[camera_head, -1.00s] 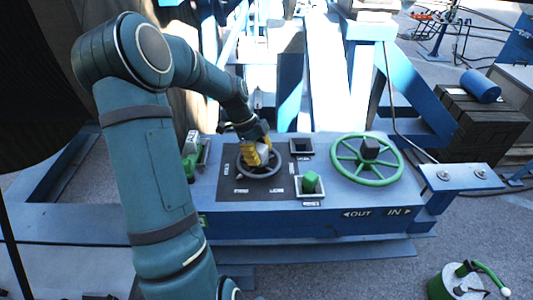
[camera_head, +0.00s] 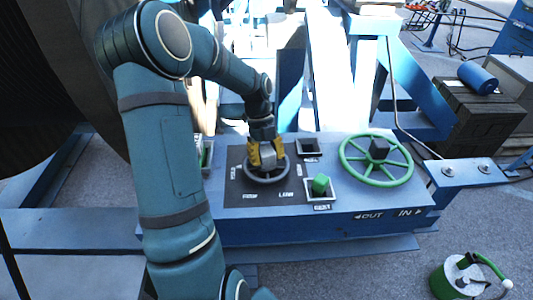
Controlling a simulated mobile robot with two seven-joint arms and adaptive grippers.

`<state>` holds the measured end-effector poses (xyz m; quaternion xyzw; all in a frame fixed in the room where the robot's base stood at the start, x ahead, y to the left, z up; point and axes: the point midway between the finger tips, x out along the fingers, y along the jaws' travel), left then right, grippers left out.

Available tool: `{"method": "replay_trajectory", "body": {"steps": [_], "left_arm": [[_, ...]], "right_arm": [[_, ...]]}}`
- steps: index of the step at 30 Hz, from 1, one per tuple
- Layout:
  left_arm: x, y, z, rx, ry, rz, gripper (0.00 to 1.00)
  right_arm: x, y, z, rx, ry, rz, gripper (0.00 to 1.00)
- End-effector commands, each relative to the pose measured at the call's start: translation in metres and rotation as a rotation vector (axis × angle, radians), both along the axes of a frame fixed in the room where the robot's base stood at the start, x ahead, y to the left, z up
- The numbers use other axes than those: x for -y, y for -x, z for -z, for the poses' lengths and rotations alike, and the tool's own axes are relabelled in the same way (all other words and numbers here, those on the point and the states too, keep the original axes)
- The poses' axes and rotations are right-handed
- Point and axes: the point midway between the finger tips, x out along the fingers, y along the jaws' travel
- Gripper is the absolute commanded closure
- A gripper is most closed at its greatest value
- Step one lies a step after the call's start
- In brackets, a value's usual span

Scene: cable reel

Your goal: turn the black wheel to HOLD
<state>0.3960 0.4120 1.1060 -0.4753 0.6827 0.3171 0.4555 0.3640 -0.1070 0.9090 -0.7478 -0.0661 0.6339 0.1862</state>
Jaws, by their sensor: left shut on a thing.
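The black wheel (camera_head: 268,178) is a small dark ring on a black plate (camera_head: 236,193) on the blue console. My left arm comes in from the left and hides the left part of the console. My right gripper is not in view.
A large green wheel (camera_head: 376,181) stands right of the black plate, above OUT and IN markings. A green canister (camera_head: 459,279) stands on the ground at the front right.

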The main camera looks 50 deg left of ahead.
Motion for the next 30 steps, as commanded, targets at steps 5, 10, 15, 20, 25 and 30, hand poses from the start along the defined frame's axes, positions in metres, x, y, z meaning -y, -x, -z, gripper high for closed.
{"method": "replay_trajectory", "body": {"steps": [5,10,15,20,25,30], "left_arm": [[-0.0005,0.0000,-0.0006,0.004,-0.004,0.031,0.97],[-0.0002,0.0002,-0.0005,0.003,-0.004,0.040,0.97],[0.0000,0.0003,-0.0004,0.003,-0.004,0.040,0.97],[0.0002,0.0004,-0.0003,0.003,-0.003,0.040,0.34],[0.0004,0.0005,-0.0002,0.002,-0.003,0.039,0.22],[0.0004,0.0005,-0.0005,0.002,-0.002,0.039,0.22]], "right_arm": [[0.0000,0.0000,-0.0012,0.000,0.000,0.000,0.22],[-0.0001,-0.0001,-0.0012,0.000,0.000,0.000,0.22],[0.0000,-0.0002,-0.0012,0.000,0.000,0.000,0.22],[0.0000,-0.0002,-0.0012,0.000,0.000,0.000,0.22],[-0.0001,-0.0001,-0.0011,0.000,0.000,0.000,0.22],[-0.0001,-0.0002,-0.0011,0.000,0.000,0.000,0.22]]}}
